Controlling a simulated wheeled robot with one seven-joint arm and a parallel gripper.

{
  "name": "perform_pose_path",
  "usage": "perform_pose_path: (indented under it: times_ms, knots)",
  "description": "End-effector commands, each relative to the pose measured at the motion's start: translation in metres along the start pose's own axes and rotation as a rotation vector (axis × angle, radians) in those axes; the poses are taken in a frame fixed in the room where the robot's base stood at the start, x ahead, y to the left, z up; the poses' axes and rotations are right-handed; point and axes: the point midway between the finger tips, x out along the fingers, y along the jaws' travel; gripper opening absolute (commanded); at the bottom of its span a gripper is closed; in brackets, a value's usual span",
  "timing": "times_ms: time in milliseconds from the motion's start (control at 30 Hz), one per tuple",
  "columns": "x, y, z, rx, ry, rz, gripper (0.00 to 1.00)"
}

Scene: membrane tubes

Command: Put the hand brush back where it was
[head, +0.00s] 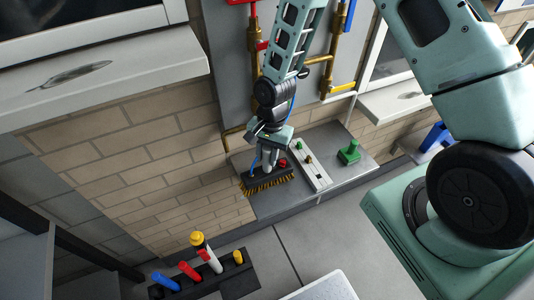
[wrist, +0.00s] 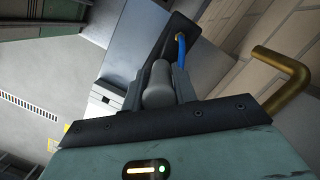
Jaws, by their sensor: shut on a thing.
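The hand brush (head: 268,183) has a dark back and brown bristles pointing down. It is at the left end of a grey ledge (head: 290,206); I cannot tell whether the bristles touch the ledge. My gripper (head: 267,160) is above the brush and shut on its grey handle. In the wrist view the rounded grey handle (wrist: 158,86) of the brush stands between my two fingers, with a dark block, likely the brush's back, beyond it. A thin blue piece shows beside the handle. The bristles are hidden in the wrist view.
Right of the brush on the ledge are a small red knob (head: 283,162), a white strip (head: 313,171) and a green knob (head: 350,152). Brass pipes (head: 327,77) run up the wall behind. A black rack (head: 215,278) with several coloured tubes stands at lower left.

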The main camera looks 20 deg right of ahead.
Motion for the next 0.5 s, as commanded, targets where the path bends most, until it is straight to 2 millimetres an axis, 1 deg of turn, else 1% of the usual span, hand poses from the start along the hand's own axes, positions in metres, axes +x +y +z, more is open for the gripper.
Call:
perform_pose_path:
  times_ms: [167,200,233,267,500]
  knots:
    - [0.0003,-0.0004,0.0000,0.000,0.000,-0.001,0.03]
    - [0.0007,0.0001,0.0000,0.000,0.000,0.000,0.36]
    - [0.0006,0.0001,0.0000,0.000,0.000,0.000,0.45]
    - [0.0006,0.0002,0.0000,0.000,0.000,0.001,0.50]
    - [0.0003,0.0002,0.0001,0.000,0.000,0.001,0.50]
